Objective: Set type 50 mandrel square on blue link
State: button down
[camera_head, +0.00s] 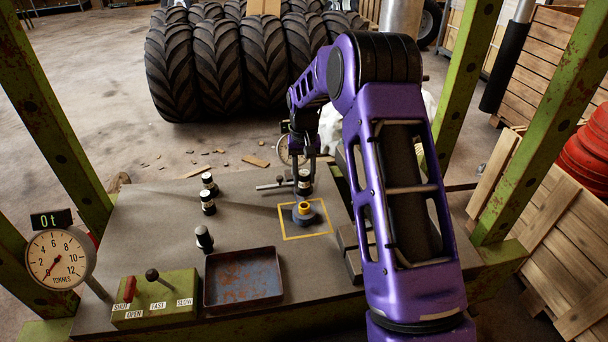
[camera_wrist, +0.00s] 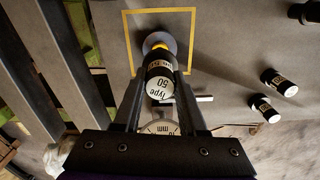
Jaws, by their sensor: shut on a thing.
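The Type 50 mandrel, a black cylinder with a white labelled end, is in my gripper (camera_head: 304,166). In the wrist view the mandrel (camera_wrist: 160,76) is between the two fingers (camera_wrist: 160,92), label end toward the camera. The mandrel also shows in the head view (camera_head: 304,184), roughly upright. The blue link (camera_head: 312,220) is a blue-grey round piece with a yellow bushing (camera_head: 304,207), lying inside a yellow painted square. In the wrist view the mandrel partly covers the link (camera_wrist: 152,37). In the head view a small gap shows between mandrel and bushing; exact alignment is unclear.
Three other mandrels stand on the left of the bench (camera_head: 208,204). A rusty blue tray (camera_head: 243,278) and a green control box (camera_head: 154,298) are at the front. Green posts (camera_head: 60,125) frame the bench.

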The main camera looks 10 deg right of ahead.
aim_at(304, 190)
jog(key=shift+f+b, duration=1.55)
jog(key=shift+f, duration=1.15)
jog(key=shift+f, duration=0.25)
jog(key=shift+c, duration=1.9)
grip_release()
jog(key=shift+f, duration=0.1)
notch_tip(304, 190, up, 18)
jog(key=p, duration=0.1)
jog(key=shift+f+p, duration=0.2)
jog(key=shift+p, duration=0.2)
